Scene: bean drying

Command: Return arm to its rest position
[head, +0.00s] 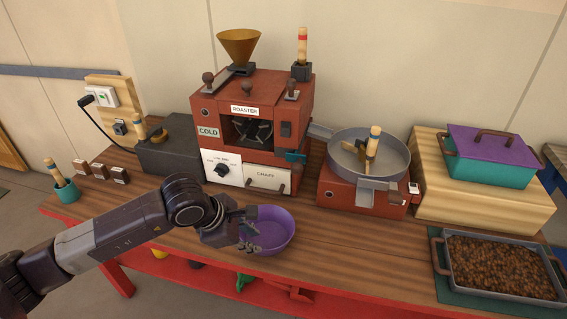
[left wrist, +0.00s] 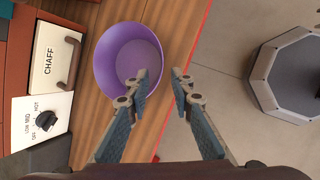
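My left gripper (head: 248,228) is over the front of the wooden table, at the left side of a purple bowl (head: 277,231). In the left wrist view the fingers of the left gripper (left wrist: 162,80) are apart with nothing between them. The purple bowl (left wrist: 117,62) shows just beyond the left finger there and looks empty. I cannot tell whether the finger touches its rim. My right gripper is not in either view.
The red roaster (head: 297,108) stands behind the bowl, with its chaff drawer (head: 268,178) shut. A round cooling pan (head: 393,150) is to the right. A tray of beans (head: 440,262) and a purple-lidded teal box (head: 490,172) are at far right. Bare tabletop (head: 350,250) lies right of the bowl.

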